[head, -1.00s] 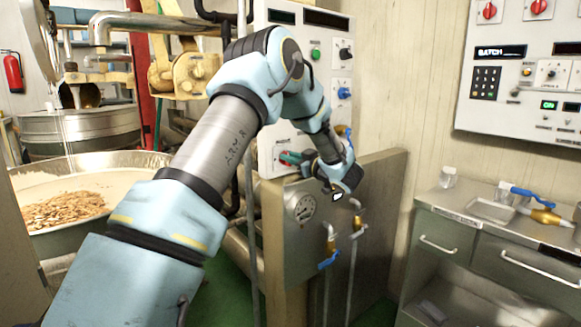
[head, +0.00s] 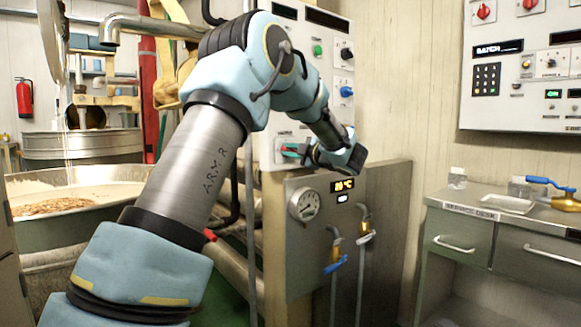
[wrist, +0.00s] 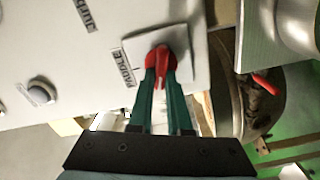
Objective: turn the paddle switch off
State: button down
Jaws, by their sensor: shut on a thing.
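The paddle switch (wrist: 160,53) is a red knob on a white square plate in the wrist view, with a "PADDLE" label (wrist: 124,70) beside it. My gripper (wrist: 160,78) has two dark green fingers closed on the red knob, one on each side, with a red tip showing between them. In the head view my gripper (head: 293,149) is at the lower part of the white control column (head: 284,95). There the switch is mostly hidden by the fingers, and its angle is hard to read.
A green knob (head: 317,50) and blue knob (head: 346,91) sit above. A steel bench (head: 490,225) stands right.

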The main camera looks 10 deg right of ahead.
jog(key=shift+f+n+b, duration=0.2)
jog(key=shift+n+b, duration=0.75)
jog(key=shift+b, duration=0.3)
jog(key=shift+f+n+b, duration=0.15)
jog(key=shift+n+b, duration=0.8)
jog(key=shift+b, duration=0.3)
jog(key=c, duration=0.9)
grip_release()
jog(key=shift+r, duration=0.1)
jog(key=shift+o, duration=0.2)
jog(key=v, duration=1.1)
